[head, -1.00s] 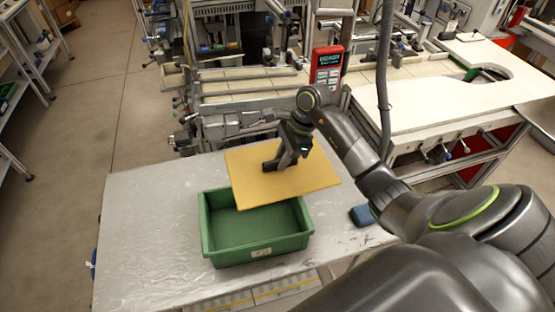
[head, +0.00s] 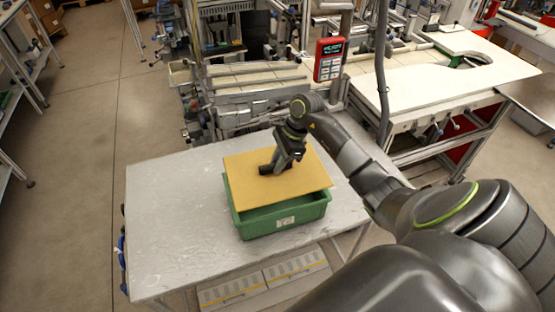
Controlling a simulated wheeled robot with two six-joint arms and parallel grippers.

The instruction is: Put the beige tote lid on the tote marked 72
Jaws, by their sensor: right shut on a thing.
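The beige tote lid (head: 300,181) is a flat tan board in the head view, held over the green tote (head: 262,222). It covers most of the tote's opening, and a strip of the inside shows along the near edge. The lid reaches past the tote's far side and does not line up with the rim. I cannot tell whether it touches the rim. A white label (head: 285,221) is on the tote's near wall, its marking too small to read. My right gripper (head: 270,170) is shut on the lid from above. My left gripper is not in view.
The grey metal table (head: 170,215) is clear to the left of the tote. A yellow-striped box or drawer unit (head: 265,280) is below its near edge. Workbenches with machinery and a red handheld panel (head: 330,60) stand behind.

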